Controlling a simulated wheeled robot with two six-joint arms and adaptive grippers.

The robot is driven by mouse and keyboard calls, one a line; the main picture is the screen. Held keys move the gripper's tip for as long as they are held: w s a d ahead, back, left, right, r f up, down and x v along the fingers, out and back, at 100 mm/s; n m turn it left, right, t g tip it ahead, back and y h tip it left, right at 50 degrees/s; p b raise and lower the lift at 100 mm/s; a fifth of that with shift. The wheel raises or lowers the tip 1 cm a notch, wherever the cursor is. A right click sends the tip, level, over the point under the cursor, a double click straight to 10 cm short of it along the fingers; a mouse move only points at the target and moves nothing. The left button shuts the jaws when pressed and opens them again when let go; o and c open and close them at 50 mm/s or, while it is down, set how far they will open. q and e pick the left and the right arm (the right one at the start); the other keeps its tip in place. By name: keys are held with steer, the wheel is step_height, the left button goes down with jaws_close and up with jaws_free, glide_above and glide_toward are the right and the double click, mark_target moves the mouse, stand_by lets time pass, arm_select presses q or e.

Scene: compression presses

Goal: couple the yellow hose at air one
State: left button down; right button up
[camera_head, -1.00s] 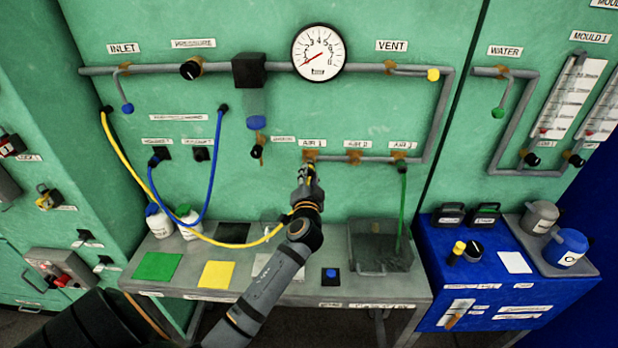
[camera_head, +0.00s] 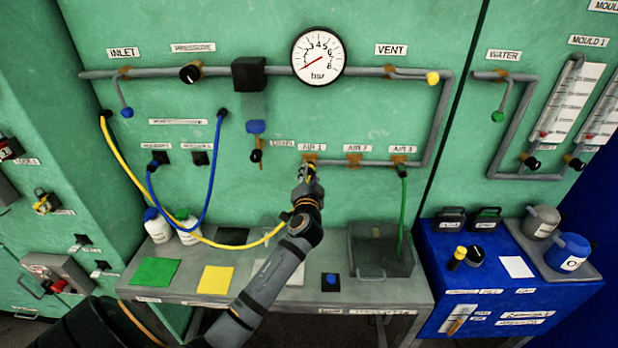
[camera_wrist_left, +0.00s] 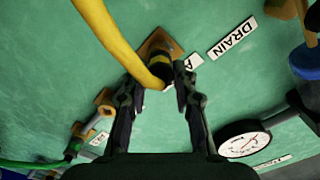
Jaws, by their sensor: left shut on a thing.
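The yellow hose (camera_head: 126,170) hangs from a dark fitting on the green panel at the left and runs down over the bench. Its free end goes up to my left gripper (camera_head: 308,172), just below the label AIR 1. In the left wrist view the gripper (camera_wrist_left: 157,92) is shut on the end of the yellow hose (camera_wrist_left: 108,32). The hose's dark end is at the brown air one port (camera_wrist_left: 158,45); in the head view this port (camera_head: 310,159) is above the fingers. I cannot tell whether the end is fully seated. My right gripper is not in view.
A green hose (camera_head: 402,215) hangs from AIR 3 into a grey bin (camera_head: 382,262). AIR 2 (camera_head: 354,160) is bare. A blue hose (camera_head: 213,165) loops at the left. Bottles, coloured mats and a blue button (camera_head: 331,280) are on the bench.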

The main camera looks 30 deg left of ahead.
arm_select(q)
steer(key=shift+w+r, duration=0.1)
steer(key=c, duration=1.5)
jaws_free()
steer(key=o, duration=0.5)
steer(key=shift+w+a, duration=0.1)
steer(key=shift+a, duration=0.05)
steer(key=v, duration=1.2)
